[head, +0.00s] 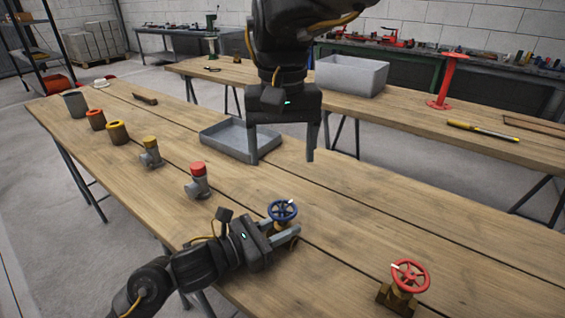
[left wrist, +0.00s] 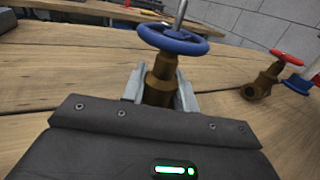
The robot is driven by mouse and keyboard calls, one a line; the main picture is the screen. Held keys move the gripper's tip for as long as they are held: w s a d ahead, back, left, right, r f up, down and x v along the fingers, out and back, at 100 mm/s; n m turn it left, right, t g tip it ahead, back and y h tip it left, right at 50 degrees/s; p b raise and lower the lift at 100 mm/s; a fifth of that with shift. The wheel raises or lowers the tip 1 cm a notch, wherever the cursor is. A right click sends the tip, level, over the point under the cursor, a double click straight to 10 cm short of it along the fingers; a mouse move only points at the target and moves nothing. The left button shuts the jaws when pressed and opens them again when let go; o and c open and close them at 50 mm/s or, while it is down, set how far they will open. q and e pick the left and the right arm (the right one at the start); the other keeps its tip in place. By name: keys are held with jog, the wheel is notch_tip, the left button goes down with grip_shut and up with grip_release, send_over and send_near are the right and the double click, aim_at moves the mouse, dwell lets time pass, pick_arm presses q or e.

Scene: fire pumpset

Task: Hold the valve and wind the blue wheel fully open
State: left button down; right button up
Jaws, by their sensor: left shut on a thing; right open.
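The valve with the blue wheel (head: 283,210) stands upright near the front edge of the near table. In the left wrist view its blue wheel (left wrist: 172,40) sits above a brass body (left wrist: 160,80), and a grey rod rises from the hub. My left gripper (head: 284,238) is shut on the brass body below the wheel, with one finger on each side. My right gripper (head: 282,158) hangs open and empty, pointing down, behind the blue wheel and above the table. The valve's base is mostly hidden by my left gripper.
A valve with a red wheel (head: 410,275) stands to the right. A grey tray (head: 222,143) lies behind, close to my right gripper. Fittings with a red cap (head: 198,170) and a yellow cap (head: 150,142) stand to the left.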

pick_arm(q)
jog(key=c, duration=1)
grip_release()
